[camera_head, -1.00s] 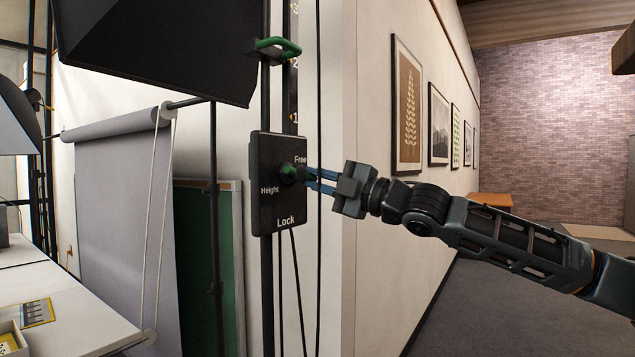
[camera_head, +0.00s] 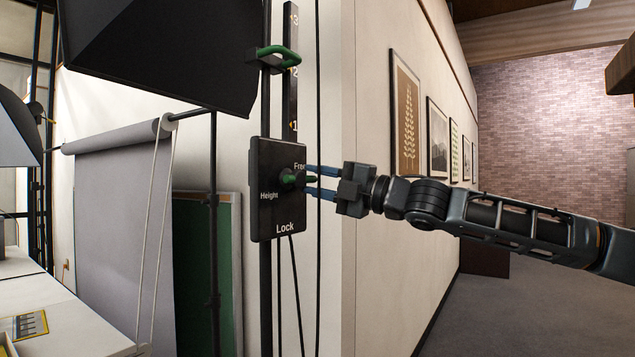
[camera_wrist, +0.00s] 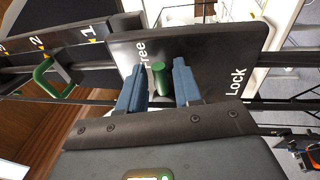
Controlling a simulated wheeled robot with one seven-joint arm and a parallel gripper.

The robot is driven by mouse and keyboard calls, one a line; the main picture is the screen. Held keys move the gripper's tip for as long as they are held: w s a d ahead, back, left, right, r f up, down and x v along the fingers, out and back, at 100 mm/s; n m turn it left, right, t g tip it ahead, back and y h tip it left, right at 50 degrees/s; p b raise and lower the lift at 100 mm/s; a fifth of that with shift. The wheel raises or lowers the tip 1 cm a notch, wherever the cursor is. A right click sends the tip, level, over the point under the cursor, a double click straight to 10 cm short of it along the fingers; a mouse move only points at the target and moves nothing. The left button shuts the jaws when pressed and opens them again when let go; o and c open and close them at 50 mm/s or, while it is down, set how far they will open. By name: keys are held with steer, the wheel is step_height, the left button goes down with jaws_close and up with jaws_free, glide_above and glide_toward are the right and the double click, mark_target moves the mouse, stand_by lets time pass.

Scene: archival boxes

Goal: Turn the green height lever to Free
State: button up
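The black height panel (camera_head: 263,212) carries the words Free at its upper right, Height at left and Lock at the bottom. Its green lever (camera_head: 309,179) sticks out from a dark hub, pointing right, just below the word Free. My gripper (camera_head: 312,180) is at the panel's right side with its two blue fingers above and below the lever. In the wrist view, the lever (camera_wrist: 159,80) stands between the fingers of my gripper (camera_wrist: 159,68), with a gap on both sides. The fingers are open and hold nothing.
A green clamp handle (camera_head: 283,55) sits higher on the black post. A dark softbox (camera_head: 165,50) hangs at upper left. Cables run down beside the panel.

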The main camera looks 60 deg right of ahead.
steer(key=shift+o, duration=0.5)
steer(key=shift+s, duration=0.1)
steer(key=b+v, duration=0.1)
steer(key=v, duration=0.6)
steer(key=shift+s, duration=0.3)
steer(key=shift+f, duration=0.1)
